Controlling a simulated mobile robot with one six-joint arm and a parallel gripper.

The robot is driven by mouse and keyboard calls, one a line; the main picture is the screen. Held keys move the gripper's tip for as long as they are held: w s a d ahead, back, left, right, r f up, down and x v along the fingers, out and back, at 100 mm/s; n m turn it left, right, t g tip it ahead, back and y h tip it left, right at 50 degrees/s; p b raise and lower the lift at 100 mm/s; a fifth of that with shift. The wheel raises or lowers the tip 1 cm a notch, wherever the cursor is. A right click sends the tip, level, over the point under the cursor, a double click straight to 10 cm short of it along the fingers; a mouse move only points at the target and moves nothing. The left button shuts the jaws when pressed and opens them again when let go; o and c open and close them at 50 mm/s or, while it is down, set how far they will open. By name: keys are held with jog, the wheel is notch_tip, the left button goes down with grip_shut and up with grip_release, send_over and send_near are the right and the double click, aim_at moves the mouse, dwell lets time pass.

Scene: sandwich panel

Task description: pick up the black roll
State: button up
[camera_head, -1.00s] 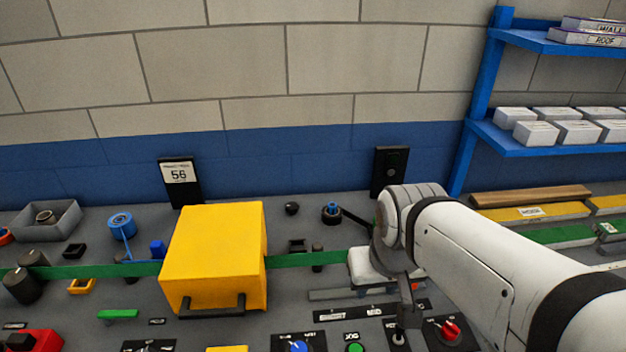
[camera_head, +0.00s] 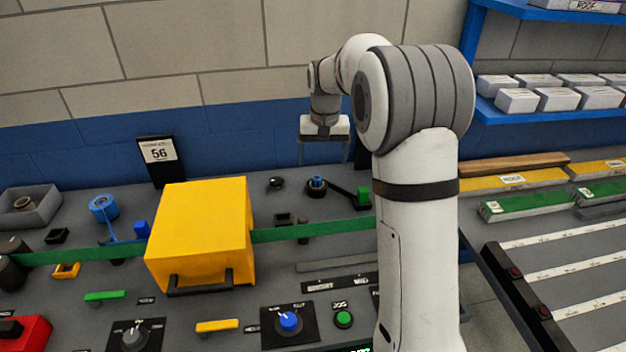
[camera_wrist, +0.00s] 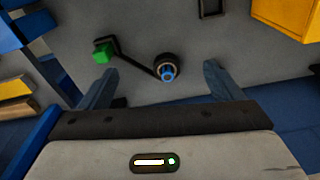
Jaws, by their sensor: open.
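The black roll (camera_head: 317,187) sits on a blue hub on the grey panel, right of the yellow box. An arm from its hub runs to a green block (camera_head: 363,195). In the wrist view the black roll (camera_wrist: 164,58) and blue hub lie between and beyond my fingertips. My gripper (camera_head: 323,160) is open and empty, pointing down above and behind the roll in the head view. Its two fingers show in the wrist view (camera_wrist: 159,73), apart, with nothing between them touching. The roll is not touched by the fingers as far as I can see.
A yellow box (camera_head: 200,230) stands left on a green strip (camera_head: 310,229). A blue roll (camera_head: 103,207) and a grey bin (camera_head: 40,212) with a ring lie farther left. The blue wall is close behind. A blue shelf (camera_head: 520,113) with white boxes stands right.

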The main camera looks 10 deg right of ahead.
send_over(317, 178)
jog(key=shift+m+g, duration=0.3)
jog(key=shift+g, duration=0.1)
jog(key=f, duration=0.7)
jog(key=a+f, duration=0.1)
jog(key=f, duration=0.2)
jog(key=shift+s+f, duration=0.25)
jog(key=shift+f, duration=0.05)
jog(key=f, duration=0.2)
jog(key=f+p, duration=0.1)
jog(key=f, duration=0.2)
jog(key=d+f, duration=0.1)
jog(key=f, duration=0.1)
jog(key=shift+w+f+p, duration=0.2)
jog(key=shift+f+p, duration=0.1)
jog(key=shift+c, duration=0.3)
jog(key=c, duration=1)
notch_tip(317, 178, up, 10)
jog(key=shift+r+b, duration=0.1)
jog(key=shift+b, duration=0.6)
jog(key=shift+c, duration=0.2)
